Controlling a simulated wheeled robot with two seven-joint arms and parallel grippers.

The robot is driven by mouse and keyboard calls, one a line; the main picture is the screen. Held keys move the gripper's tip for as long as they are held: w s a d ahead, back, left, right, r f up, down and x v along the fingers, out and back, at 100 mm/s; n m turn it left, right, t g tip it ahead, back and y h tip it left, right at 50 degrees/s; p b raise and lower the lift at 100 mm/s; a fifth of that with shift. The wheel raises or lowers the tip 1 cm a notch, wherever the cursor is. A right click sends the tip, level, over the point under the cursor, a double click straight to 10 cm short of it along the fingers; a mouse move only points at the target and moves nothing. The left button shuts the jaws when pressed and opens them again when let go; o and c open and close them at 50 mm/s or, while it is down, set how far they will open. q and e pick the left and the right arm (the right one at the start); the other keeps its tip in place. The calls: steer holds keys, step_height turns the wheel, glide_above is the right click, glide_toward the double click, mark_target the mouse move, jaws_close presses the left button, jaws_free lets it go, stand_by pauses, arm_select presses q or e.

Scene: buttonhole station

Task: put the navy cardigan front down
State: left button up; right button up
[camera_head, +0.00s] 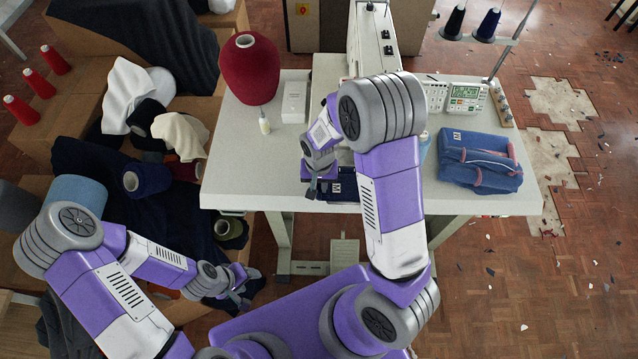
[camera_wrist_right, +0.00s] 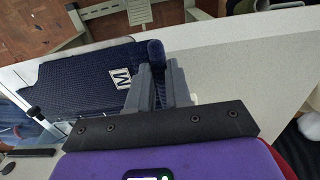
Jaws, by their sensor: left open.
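The navy cardigan front (camera_head: 345,190) is a dark ribbed knit panel with a white M label, at the front edge of the white table in the head view. Part of it is hidden behind my right arm. In the right wrist view the panel (camera_wrist_right: 75,78) spreads left from the fingers and overlaps the table edge. My right gripper (camera_wrist_right: 157,85) is shut on a rolled navy edge of it; it also shows in the head view (camera_head: 320,188). I cannot tell whether the panel touches the tabletop. My left gripper (camera_head: 243,290) is open and empty, low left of the table.
A blue folded stack (camera_head: 480,162) with an M label lies on the table's right. A red yarn cone (camera_head: 249,70), a white box (camera_head: 294,102) and a small bottle (camera_head: 264,122) stand at the left. The sewing machine (camera_head: 376,40) is behind. The left front tabletop (camera_head: 245,175) is clear.

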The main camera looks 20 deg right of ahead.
steer(key=shift+r, duration=0.15)
jaws_close()
steer(key=s+a, duration=0.2)
steer(key=s, duration=0.3)
steer(key=shift+s+a+p, duration=0.25)
steer(key=shift+a+p, duration=0.05)
stand_by(0.6)
steer(key=shift+s+a+r+p, duration=0.35)
steer(key=shift+s, duration=0.4)
steer(key=shift+s+a+r+p, duration=0.3)
steer(key=shift+s+a+p, duration=0.1)
steer(key=shift+s, duration=0.35)
steer(key=shift+s+a+r+p, duration=0.35)
steer(key=shift+s, duration=0.4)
steer(key=shift+r+p, duration=2.4)
steer(key=shift+r, duration=0.15)
